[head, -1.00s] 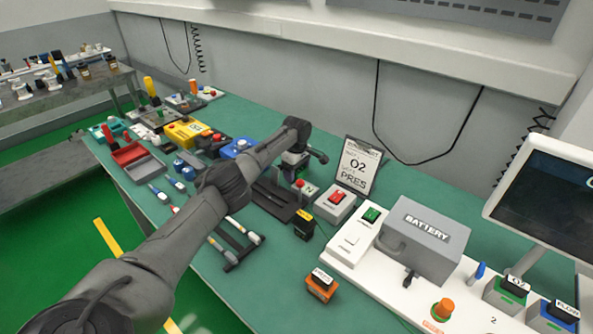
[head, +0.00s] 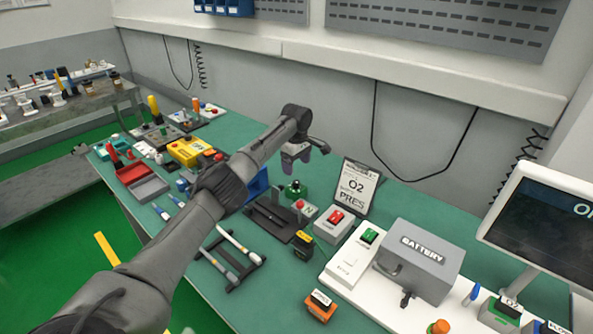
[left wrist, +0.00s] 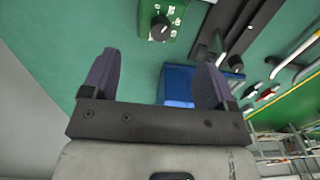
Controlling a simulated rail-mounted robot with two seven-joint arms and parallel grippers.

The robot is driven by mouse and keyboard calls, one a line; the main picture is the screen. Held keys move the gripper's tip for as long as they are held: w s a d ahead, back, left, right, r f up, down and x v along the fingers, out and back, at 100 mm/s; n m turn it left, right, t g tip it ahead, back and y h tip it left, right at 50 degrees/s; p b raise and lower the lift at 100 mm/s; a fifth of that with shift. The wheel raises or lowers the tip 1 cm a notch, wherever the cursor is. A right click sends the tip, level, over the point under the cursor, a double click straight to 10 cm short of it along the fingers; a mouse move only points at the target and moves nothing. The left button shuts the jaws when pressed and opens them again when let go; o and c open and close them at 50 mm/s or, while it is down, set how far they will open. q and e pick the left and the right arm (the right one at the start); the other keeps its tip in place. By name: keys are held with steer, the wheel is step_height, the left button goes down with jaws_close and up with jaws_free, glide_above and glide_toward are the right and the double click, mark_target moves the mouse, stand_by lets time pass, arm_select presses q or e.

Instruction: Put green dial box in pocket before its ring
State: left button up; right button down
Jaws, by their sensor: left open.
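The green dial box (head: 294,191), a small green block with a black round dial on top, stands on the green bench behind the black tray. It also shows at the top of the left wrist view (left wrist: 178,20), ahead of the fingers. My left gripper (head: 296,158) is above the box, apart from it. Its two purple-grey fingers (left wrist: 153,80) are spread with nothing between them. I cannot tell which spot is the pocket or which part is its ring. My right gripper is not in view.
A blue bin (head: 258,186) stands left of the dial box; a black tray (head: 268,222) lies in front. The wall is close behind.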

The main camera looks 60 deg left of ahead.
arm_select(q)
steer(key=shift+o, duration=1.1)
steer(key=shift+r, duration=0.25)
